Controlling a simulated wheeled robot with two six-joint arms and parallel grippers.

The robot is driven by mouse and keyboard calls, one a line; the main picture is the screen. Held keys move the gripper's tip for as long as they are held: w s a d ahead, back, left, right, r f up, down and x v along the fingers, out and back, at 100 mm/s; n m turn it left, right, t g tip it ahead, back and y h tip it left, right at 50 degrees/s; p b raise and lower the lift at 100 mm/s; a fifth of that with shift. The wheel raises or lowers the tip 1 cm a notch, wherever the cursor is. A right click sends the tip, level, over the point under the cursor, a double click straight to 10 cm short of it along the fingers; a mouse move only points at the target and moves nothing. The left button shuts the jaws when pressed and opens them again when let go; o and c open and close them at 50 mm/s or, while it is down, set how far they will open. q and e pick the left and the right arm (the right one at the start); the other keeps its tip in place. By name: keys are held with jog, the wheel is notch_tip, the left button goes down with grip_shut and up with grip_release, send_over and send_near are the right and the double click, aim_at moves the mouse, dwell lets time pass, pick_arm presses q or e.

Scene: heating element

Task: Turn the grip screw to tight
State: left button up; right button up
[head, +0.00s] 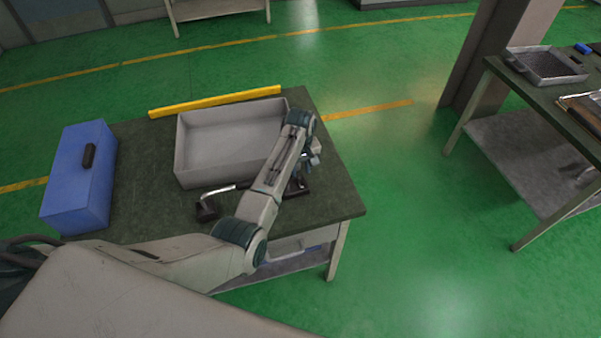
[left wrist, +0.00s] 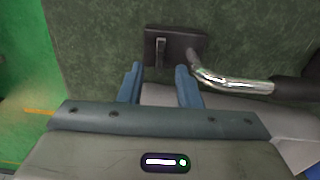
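In the left wrist view, a dark block (left wrist: 190,42) lies on the green tabletop. A small metal upright piece on its face, which looks like the grip screw (left wrist: 160,52), stands in front of my fingers. A shiny bent tube (left wrist: 225,84) runs from the block to a black end (left wrist: 294,91). In the head view the tube (head: 222,190) and its dark left end (head: 206,210) show; my arm covers much of the rest. My left gripper (left wrist: 160,70) is open, its blue fingertips on either side of the screw's line, just short of it. My right gripper is out of view.
A grey tray (head: 180,155) stands behind the part on the table. A yellow bar (head: 215,101) lies at the back edge, and a blue box (head: 75,190) is at the left. Another table (head: 500,75) stands right, across clear floor.

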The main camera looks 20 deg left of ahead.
aim_at(300, 178)
pick_arm(q)
jog(key=shift+f+p, duration=0.3)
jog(key=shift+f, duration=1.8)
grip_shut()
